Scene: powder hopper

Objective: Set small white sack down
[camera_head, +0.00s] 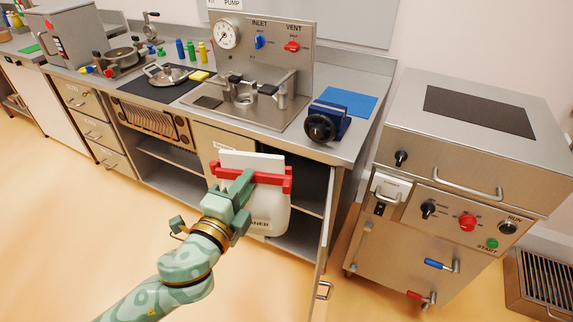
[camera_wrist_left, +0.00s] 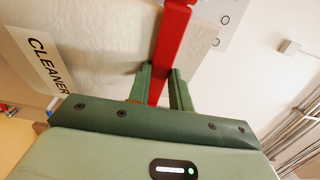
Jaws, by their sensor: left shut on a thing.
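The small white sack (camera_head: 268,213) hangs upright in front of the open lower cabinet. A red bar (camera_head: 272,179) runs across its top, with a white flap above. My left gripper (camera_head: 245,186) is shut on the red bar and holds the sack off the floor. In the left wrist view the gripper (camera_wrist_left: 163,84) grips the red bar (camera_wrist_left: 170,45), and the sack (camera_wrist_left: 90,35) shows a CLEANER label. My right gripper is not in view.
The open cabinet (camera_head: 305,172) has shelves, and its door (camera_head: 328,235) stands open. On the counter are a pump panel (camera_head: 260,50), a blue vise (camera_head: 325,122) and a blue mat (camera_head: 348,102). A steel machine (camera_head: 450,150) stands at right. Floor at left is clear.

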